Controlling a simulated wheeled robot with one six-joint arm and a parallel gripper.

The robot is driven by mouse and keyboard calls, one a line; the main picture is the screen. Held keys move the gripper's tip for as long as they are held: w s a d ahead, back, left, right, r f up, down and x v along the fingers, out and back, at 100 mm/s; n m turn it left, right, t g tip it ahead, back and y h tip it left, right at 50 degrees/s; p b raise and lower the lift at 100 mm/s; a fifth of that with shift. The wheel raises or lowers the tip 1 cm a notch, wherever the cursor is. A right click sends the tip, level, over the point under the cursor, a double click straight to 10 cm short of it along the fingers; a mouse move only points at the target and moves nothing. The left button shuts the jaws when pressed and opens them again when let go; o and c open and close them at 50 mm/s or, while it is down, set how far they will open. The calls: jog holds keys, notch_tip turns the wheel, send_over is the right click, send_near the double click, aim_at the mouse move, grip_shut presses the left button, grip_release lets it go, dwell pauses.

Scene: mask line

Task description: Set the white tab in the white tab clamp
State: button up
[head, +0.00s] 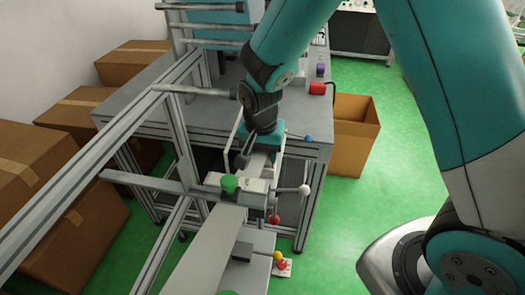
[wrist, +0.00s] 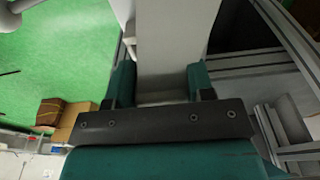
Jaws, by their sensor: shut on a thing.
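My gripper (head: 262,150) points down over the line at the front of the grey machine table. In the wrist view its two teal fingers (wrist: 162,85) are closed on the sides of a broad pale piece, the white tab (wrist: 165,45). The tab runs out of the top of that view, so its far end is hidden. In the head view the tab (head: 258,165) shows below the fingers, close behind the pale clamp block. The white tab clamp (head: 304,190) appears to be the one with the white ball knob, right of the block. I cannot tell whether tab and clamp touch.
A green knob (head: 229,184) stands on the block beside the tab. A long pale rail (head: 200,262) runs toward me. Metal framing (head: 110,130) stands at left. Cardboard boxes (head: 355,140) flank the table; green floor is open at right.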

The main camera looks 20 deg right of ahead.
jog(key=shift+f, duration=0.3)
jog(key=o, duration=1)
jog(key=shift+r, duration=0.1)
notch_tip(320, 180, up, 17)
jog(key=s+a+b, duration=0.1)
jog(key=s, duration=0.1)
jog(key=s+a+n+y, duration=0.1)
jog(key=s+n, duration=0.3)
jog(key=s, duration=0.2)
jog(key=s+a+n+y, duration=0.1)
jog(key=s+n+y, duration=0.1)
jog(key=s+n, duration=0.3)
jog(key=s+a+r+n+g+y, duration=0.1)
jog(key=s+n+y, duration=0.1)
jog(key=s+n, duration=0.3)
jog(key=shift+s+a, duration=0.2)
jog(key=shift+s, duration=1.7)
